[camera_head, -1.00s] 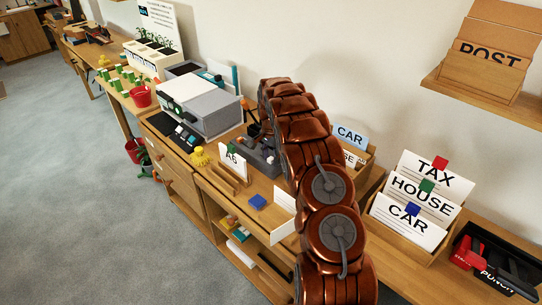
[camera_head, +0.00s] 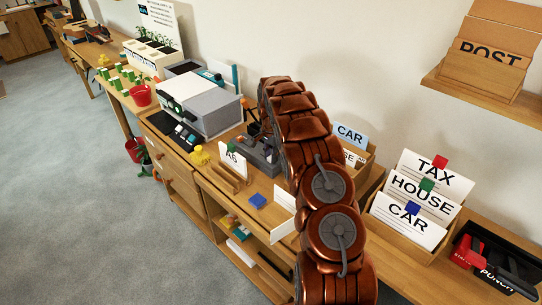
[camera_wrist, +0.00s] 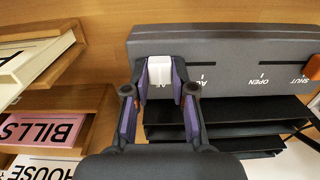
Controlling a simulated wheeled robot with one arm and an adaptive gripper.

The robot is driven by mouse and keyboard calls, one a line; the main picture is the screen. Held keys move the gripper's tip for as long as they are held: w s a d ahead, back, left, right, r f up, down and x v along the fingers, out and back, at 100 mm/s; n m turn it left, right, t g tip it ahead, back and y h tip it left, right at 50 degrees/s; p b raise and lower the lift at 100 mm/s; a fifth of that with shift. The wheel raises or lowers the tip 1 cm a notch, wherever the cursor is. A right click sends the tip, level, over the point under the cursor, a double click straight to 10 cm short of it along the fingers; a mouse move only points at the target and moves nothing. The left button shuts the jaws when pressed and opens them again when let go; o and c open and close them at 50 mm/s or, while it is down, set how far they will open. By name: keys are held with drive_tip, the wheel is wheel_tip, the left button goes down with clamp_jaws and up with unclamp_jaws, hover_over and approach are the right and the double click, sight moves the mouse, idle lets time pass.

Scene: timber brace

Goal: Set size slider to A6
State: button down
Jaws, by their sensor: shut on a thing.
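A dark grey device (camera_wrist: 225,45) fills the upper right of the wrist view. Its face has slots and labels reading OPEN and SHUT. The white slider knob (camera_wrist: 160,72) sits near the left end of this face. My gripper (camera_wrist: 158,88) is shut on the white knob, with one purple-padded finger on each side. Lettering beside the knob is mostly covered and I cannot read the size. The device also shows in the head view (camera_head: 263,160), partly behind my arm.
An orange knob (camera_wrist: 313,67) is at the device's right by SHUT. Dark trays (camera_wrist: 235,112) lie below. A pink BILLS card (camera_wrist: 42,130) stands at left. In the head view, an A6 card (camera_head: 232,158) stands beside the device, and a blue block (camera_head: 257,201) lies in front.

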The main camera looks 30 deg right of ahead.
sight(261, 155)
drive_tip(key=shift+w+a+f+b, duration=0.15)
drive_tip(key=shift+w+a+b, duration=0.1)
drive_tip(key=shift+w+b, duration=0.5)
drive_tip(key=shift+w+a+b, duration=0.2)
drive_tip(key=shift+w, duration=0.65)
drive_tip(key=shift+w+a+b, duration=0.15)
drive_tip(key=shift+w+b, duration=0.05)
drive_tip(key=shift+w, duration=0.6)
drive_tip(key=shift+w+r, duration=0.15)
drive_tip(key=shift+r, duration=0.05)
drive_tip(key=shift+w, duration=0.1)
drive_tip(key=c, duration=1)
unclamp_jaws()
drive_tip(key=shift+o, duration=0.2)
